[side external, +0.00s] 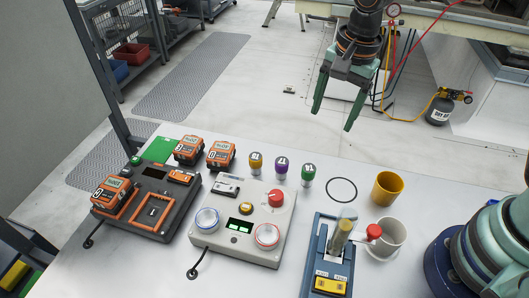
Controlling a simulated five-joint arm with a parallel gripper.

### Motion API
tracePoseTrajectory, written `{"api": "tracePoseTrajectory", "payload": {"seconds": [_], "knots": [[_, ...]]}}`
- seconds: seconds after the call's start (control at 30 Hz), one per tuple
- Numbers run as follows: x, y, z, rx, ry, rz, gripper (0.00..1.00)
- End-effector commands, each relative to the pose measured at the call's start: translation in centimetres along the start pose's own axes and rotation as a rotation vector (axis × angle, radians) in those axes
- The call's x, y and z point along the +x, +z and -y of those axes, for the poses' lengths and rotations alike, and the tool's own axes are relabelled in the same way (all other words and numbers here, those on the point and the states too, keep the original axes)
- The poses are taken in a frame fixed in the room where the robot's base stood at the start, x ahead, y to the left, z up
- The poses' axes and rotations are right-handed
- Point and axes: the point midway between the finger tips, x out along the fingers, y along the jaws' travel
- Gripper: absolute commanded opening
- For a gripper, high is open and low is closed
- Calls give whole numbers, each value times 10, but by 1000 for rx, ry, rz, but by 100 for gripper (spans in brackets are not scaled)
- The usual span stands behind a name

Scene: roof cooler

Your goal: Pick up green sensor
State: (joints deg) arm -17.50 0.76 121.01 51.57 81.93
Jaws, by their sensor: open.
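The green sensor (308,175) is a small upright cylinder with a green band and a pale top label. It stands on the white table, at the right end of a short row with a purple one (281,168) and a yellow one (255,162). My gripper (334,116) has green fingers that point down and stand apart, with nothing between them. It hangs in the air above and beyond the table's far edge, up and to the right of the green sensor in the picture.
A black ring (342,179), a yellow cup (386,188) and a white cup (392,234) are to the right. A grey control box (240,239), a blue fixture (320,262) and a dark tester dock (157,223) stand nearer. Orange meters (220,155) are left of the row.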

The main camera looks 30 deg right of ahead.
Motion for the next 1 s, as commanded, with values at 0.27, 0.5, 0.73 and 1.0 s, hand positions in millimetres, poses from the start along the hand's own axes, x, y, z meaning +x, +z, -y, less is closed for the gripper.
{"api": "tracePoseTrajectory", "payload": {"seconds": [0.27, 0.5, 0.73, 1.0], "knots": [[42, 31, 13, 313, 107, -1, 76], [66, 34, 11, 362, 124, -6, 76], [103, 35, 6, 360, 123, -5, 76], [122, 35, 4, 359, 121, -5, 76]]}}
